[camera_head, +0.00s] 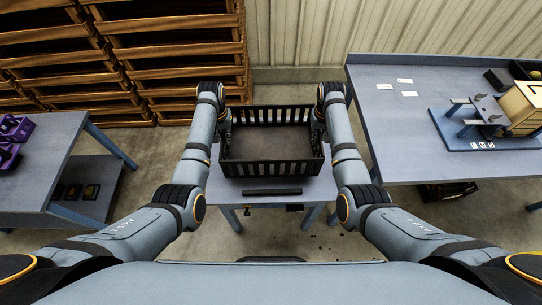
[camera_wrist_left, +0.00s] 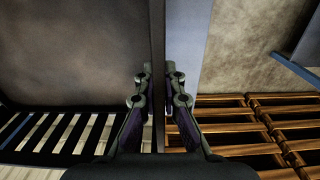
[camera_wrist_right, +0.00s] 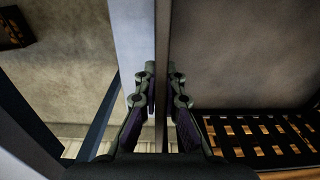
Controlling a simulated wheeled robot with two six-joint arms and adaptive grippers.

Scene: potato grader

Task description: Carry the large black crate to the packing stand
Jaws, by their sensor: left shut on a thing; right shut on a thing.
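The large black crate (camera_head: 271,168) is in the middle of the head view, over a small blue-grey table (camera_head: 225,186). It looks level and empty, with slotted walls. I cannot tell whether it rests on the table or hangs just above it. My left gripper (camera_head: 228,130) is shut on the crate's left wall; the left wrist view shows that wall between the fingers (camera_wrist_left: 159,75). My right gripper (camera_head: 317,130) is shut on the right wall, which runs between the fingers (camera_wrist_right: 161,75) in the right wrist view. I cannot tell which table is the packing stand.
A dark bar (camera_head: 272,191) lies at the small table's front edge. A larger table (camera_head: 410,130) at right holds white cards and a machine (camera_head: 486,112). Another table (camera_head: 45,150) at left carries purple items (camera_head: 12,135). Wooden racks (camera_head: 170,50) stand behind. Floor shows between the tables.

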